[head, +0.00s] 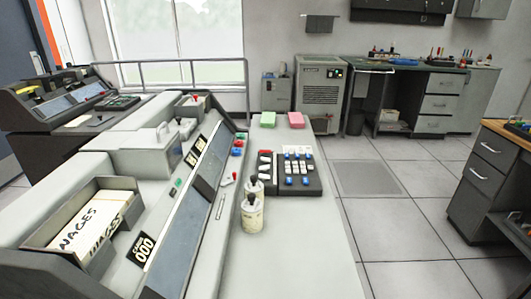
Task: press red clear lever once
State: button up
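No part of my gripper shows in the head view. A black key unit (312,187) with white and blue keys lies on the light desktop to the right. It has a red piece (265,154) at its left edge. I cannot tell which red piece is the clear lever, as no readable label shows.
A card tray (50,215) sits at left. Floor (400,215) is clear at right.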

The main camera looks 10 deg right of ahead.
grip_shut()
dwell(1.4)
